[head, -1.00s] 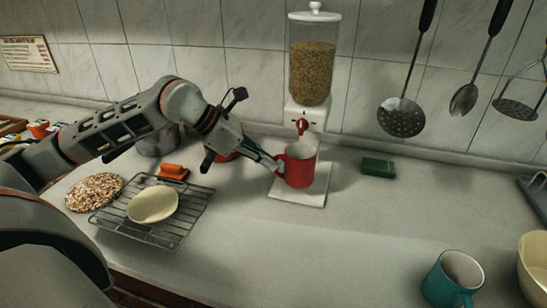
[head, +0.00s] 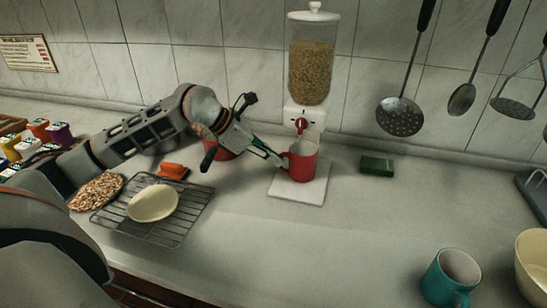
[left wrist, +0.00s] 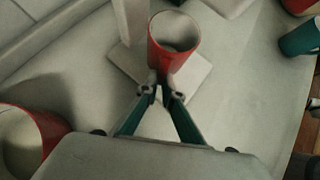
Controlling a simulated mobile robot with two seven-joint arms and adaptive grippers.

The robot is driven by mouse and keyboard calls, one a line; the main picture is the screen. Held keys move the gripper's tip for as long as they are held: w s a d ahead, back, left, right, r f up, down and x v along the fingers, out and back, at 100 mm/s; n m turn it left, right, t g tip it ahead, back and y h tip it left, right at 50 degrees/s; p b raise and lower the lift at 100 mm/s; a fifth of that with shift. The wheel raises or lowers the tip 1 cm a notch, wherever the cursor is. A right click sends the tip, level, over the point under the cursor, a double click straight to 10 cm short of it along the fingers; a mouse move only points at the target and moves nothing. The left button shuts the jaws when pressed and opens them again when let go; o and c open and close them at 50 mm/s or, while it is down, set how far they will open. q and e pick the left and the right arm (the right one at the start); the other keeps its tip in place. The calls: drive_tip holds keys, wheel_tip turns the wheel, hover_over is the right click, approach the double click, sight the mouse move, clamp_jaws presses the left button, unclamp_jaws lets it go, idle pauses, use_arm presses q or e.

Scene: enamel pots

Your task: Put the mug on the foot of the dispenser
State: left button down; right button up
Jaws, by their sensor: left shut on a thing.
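The red mug (head: 303,161) is upright at the dispenser (head: 311,75), below its red spout. My left gripper (head: 281,160) is shut on the mug's handle side, coming in from the left. In the left wrist view the fingertips (left wrist: 161,91) meet at the handle, with the mug (left wrist: 175,42) just beyond them. The dispenser's foot, a pale square plate (head: 298,192), lies under the mug and also shows in the left wrist view (left wrist: 196,78). I cannot tell whether the mug's base touches the plate. My right gripper is out of view.
A red pot (head: 219,148) stands behind my left arm. A wire rack (head: 170,233) with a cream dish (head: 153,203) is at left. A green block (head: 377,166) lies right of the foot. A teal mug (head: 452,277) and cream bowl (head: 535,265) are front right. The middle counter is clear.

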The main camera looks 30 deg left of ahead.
use_arm(q)
drive_tip(key=shift+f, duration=0.15)
drive_tip(key=c, duration=2.2)
unclamp_jaws()
drive_tip(key=shift+r, duration=0.3)
drive_tip(key=v, duration=1.2)
drive_tip(key=shift+f, duration=0.1)
